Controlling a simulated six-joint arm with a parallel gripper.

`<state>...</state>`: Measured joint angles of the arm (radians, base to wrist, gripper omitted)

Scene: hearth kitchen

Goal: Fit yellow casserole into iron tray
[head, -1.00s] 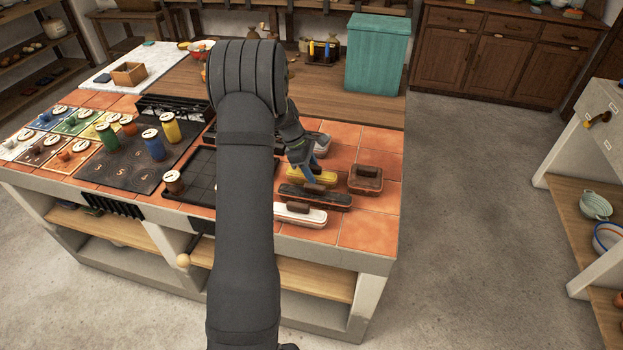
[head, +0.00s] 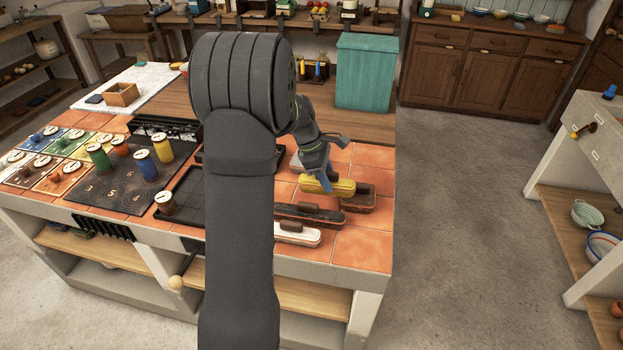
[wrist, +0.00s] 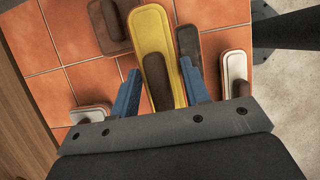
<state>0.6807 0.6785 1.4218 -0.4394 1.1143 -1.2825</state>
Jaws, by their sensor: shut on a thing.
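The yellow casserole (head: 344,187) is an oblong lidded dish with a brown handle. My gripper (head: 322,182) is shut on it and holds it raised above the orange tiles at the right of the counter. In the wrist view the casserole (wrist: 150,32) lies between the two blue fingers of my gripper (wrist: 160,82), which are at its brown handle. The iron tray (head: 187,199), black and low-walled, lies on the counter to the left. My arm hides its right part, and the part that shows looks empty.
A black casserole (head: 330,217), a white one (head: 300,236) and a brown one (head: 361,202) stand on the tiles close to the held casserole. A brown canister (head: 165,206) stands at the tray's left side. A teal bin (head: 365,75) stands behind.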

